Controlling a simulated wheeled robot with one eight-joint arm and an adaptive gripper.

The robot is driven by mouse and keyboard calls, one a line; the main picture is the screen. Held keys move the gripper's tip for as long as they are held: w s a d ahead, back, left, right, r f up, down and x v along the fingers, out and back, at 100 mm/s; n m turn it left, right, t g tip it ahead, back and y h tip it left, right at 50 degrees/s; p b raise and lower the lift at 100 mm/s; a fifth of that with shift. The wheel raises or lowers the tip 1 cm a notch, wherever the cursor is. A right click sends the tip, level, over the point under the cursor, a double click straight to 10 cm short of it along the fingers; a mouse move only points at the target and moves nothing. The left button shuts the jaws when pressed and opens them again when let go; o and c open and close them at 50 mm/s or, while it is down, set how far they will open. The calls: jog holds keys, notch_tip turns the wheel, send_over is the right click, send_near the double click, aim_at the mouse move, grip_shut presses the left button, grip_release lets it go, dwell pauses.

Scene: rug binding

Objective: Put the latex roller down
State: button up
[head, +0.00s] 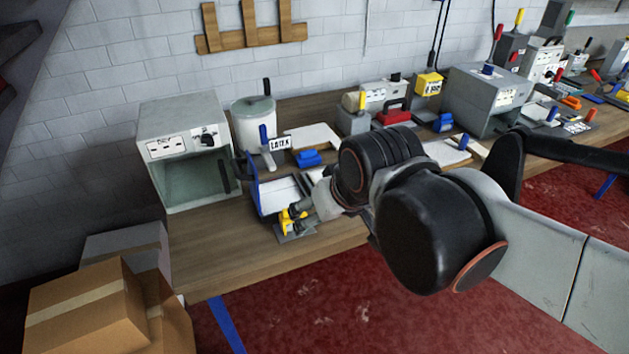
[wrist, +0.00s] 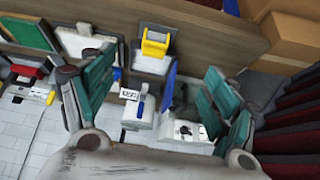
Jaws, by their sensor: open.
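A yellow piece (head: 287,217), which looks like the latex roller, rests on a small grey plate (head: 296,236) near the bench's front edge. In the head view my gripper (head: 305,209) is beside the yellow piece, partly hidden by my arm. The LATEX sign (head: 279,144) stands behind, by a blue-handled fixture (head: 265,138).
A blue-sided tray (head: 270,204) lies just behind the plate. The grey DRY box (head: 184,120) and a white pot (head: 253,118) stand at left. Cardboard boxes (head: 95,310) sit at the lower left. Bare bench (head: 215,245) shows left of the plate.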

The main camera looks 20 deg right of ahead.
jog(key=shift+s+f+t, duration=0.15)
jog(key=shift+s+t, duration=0.15)
jog(key=shift+s, duration=1.2)
jog(key=shift+f+b, duration=0.55)
jog(key=shift+o, duration=0.4)
